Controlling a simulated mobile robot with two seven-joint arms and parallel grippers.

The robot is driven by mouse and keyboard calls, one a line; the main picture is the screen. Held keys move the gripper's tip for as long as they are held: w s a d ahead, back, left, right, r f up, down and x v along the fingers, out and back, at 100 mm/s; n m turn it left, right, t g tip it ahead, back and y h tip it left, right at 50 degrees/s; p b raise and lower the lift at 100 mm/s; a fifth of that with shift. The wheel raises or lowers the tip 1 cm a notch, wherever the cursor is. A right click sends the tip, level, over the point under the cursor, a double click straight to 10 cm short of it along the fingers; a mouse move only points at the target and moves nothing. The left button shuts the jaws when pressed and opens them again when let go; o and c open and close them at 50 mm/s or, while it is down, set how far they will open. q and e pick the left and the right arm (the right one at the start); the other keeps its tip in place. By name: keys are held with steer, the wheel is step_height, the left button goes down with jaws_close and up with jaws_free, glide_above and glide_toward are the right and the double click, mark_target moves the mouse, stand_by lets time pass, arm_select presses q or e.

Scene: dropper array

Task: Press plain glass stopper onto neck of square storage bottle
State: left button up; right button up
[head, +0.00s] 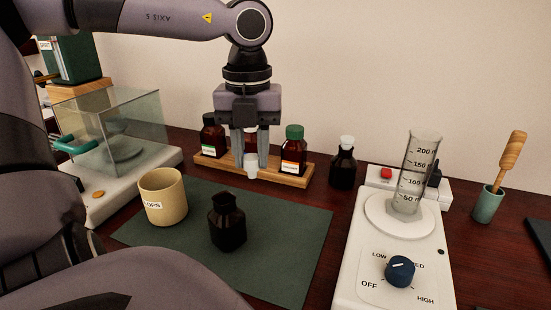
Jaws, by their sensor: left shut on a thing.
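My left gripper (250,160) points straight down over the far part of the green mat. It is shut on a small pale stopper (251,171), apparently the plain glass one, whose lower end shows below the fingertips. The dark bottle (228,228), apparently the square storage bottle, stands upright on the mat, nearer to me and slightly left of the gripper. Its neck shows no stopper. The held stopper is apart from this bottle. My right gripper is not in view.
A beige cup (162,196) stands left of the bottle on the green mat (285,240). Behind the gripper is a wooden rack (290,178) with brown bottles. A dark bottle with a white stopper (343,165) stands right of it. A stirrer (385,245) carries a graduated cylinder (416,175).

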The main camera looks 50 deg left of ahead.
arm_select(q)
steer(key=shift+s+a+r+n+p, duration=0.15)
steer(key=shift+s+r+n, duration=0.25)
steer(key=shift+s+n, duration=0.4)
steer(key=shift+s+a+r+n+p, duration=0.1)
steer(key=shift+s+a+r+n, duration=0.1)
steer(key=shift+s+r+n, duration=0.55)
steer(key=shift+s+a+r+n+p, duration=0.15)
steer(key=shift+s+n, duration=0.3)
steer(key=shift+s, duration=0.65)
steer(key=shift+f+b, duration=0.2)
steer(key=shift+b, duration=0.1)
step_height(320, 180, down, 3)
steer(key=b, duration=0.3)
steer(key=shift+f, duration=0.2)
steer(key=shift+f+b, duration=0.25)
steer(key=shift+b, duration=0.15)
steer(key=shift+f, duration=0.1)
